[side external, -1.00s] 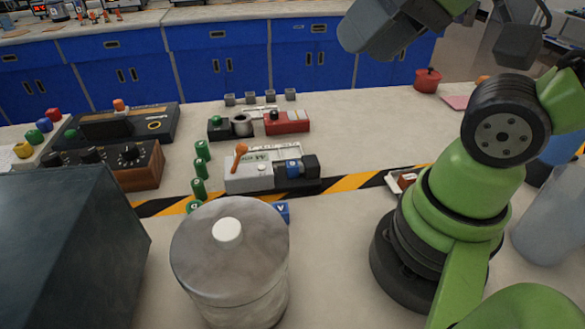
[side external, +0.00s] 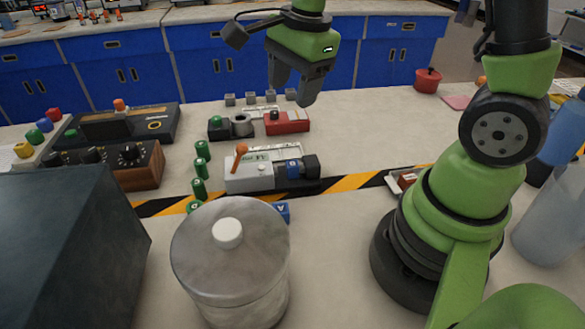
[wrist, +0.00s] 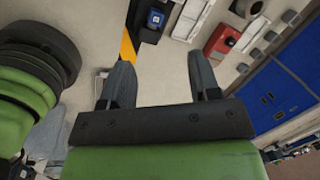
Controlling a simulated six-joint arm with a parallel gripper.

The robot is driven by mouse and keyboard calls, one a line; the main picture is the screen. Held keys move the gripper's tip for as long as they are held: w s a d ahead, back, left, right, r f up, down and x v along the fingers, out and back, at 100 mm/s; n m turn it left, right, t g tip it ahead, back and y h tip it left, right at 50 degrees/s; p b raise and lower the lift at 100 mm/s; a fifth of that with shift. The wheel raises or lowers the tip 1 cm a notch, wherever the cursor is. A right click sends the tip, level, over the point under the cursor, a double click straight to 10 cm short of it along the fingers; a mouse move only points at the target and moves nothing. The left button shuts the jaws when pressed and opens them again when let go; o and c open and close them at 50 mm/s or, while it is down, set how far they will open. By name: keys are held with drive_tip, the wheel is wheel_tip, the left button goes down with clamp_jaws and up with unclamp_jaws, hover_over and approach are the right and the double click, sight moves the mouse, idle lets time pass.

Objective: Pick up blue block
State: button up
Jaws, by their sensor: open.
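A blue block (side external: 293,170) sits in the grey and black device (side external: 250,178) on the bench. It also shows near the top of the wrist view (wrist: 155,18). A second blue block (side external: 283,212) with a pale mark is partly hidden behind the lidded pot. I cannot tell which one the task means. My gripper (side external: 293,92) is open and empty, raised above the bench, with its fingers pointing down. In the side view it appears above and behind the device. Its two fingers are spread apart in the wrist view (wrist: 160,65), with bare bench between them.
The lidded pot (side external: 228,265) stands in front. Several green cylinders (side external: 199,168) stand left of the device. A red box (side external: 287,122) and several small grey cubes (side external: 270,96) are behind it. A large dark box (side external: 65,250) fills the front left.

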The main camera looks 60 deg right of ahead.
drive_tip(key=f+m, duration=0.2)
drive_tip(key=f, duration=0.1)
drive_tip(key=w+d+f+m+g, duration=0.1)
drive_tip(key=f+m, duration=0.1)
drive_tip(key=w+d+f+m+g, duration=0.1)
drive_tip(key=f+m, duration=0.1)
drive_tip(key=f, duration=0.1)
drive_tip(key=shift+f, duration=0.35)
hover_over(290, 164)
wheel_tip(290, 164, down, 4)
drive_tip(key=shift+d+f, duration=0.15)
drive_tip(key=shift+f, duration=0.1)
wheel_tip(290, 164, down, 6)
drive_tip(key=shift+r, duration=0.1)
clamp_jaws()
drive_tip(key=shift+r, duration=0.1)
